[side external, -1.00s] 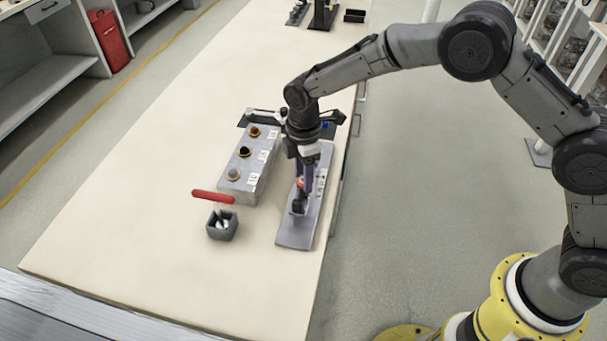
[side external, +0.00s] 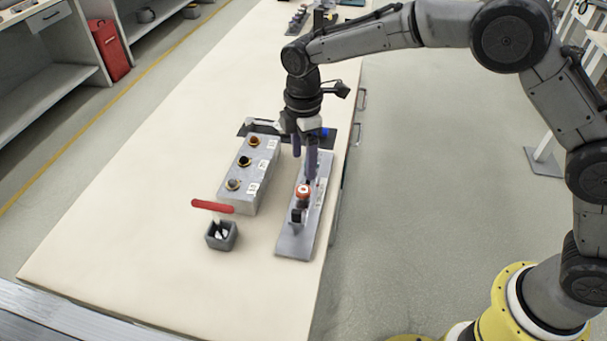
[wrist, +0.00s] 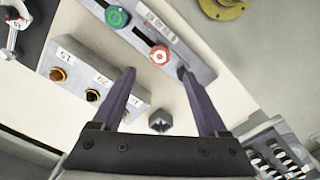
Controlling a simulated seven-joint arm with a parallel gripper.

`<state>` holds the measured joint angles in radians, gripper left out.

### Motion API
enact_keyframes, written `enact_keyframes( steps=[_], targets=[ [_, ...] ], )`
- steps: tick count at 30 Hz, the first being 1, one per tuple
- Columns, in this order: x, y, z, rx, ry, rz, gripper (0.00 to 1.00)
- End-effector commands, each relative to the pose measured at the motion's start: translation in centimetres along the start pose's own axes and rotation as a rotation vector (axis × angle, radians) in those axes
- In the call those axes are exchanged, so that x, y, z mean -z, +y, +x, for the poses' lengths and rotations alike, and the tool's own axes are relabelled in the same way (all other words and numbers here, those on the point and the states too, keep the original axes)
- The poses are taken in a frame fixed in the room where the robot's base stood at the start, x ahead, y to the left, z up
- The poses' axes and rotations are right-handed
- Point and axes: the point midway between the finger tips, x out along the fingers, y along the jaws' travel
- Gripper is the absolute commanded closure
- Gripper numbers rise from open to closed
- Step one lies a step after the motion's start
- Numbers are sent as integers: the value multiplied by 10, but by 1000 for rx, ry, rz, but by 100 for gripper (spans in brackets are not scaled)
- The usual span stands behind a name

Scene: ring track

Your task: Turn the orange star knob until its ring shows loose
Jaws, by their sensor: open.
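The orange knob (side external: 303,190) sits on a long grey panel (side external: 293,240) near the table's right edge. In the wrist view the knob (wrist: 160,55) is orange-red with a pale ring on its face; any marking for loose is too small to read. My gripper (side external: 304,165) is above the knob, open and empty. In the wrist view my gripper (wrist: 156,73) has its two purple fingers spread, with the knob visible between and just beyond the tips. The fingers look clear of the knob.
A green knob (wrist: 117,17) is on the same panel. A grey block (side external: 240,201) with several small knobs and white labels stands left of the panel. The table's left side is clear.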

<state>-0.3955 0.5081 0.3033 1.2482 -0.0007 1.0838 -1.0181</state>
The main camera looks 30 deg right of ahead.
Motion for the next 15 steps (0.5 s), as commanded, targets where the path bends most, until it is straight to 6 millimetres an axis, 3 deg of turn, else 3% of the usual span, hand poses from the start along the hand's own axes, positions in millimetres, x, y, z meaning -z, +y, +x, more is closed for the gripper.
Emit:
enact_keyframes(
  steps=[6, 15],
  targets=[
    [0, 0, -36, -1, 0, 0, 24],
    [0, 0, -49, 1, -1, 0, 24]
  ],
)
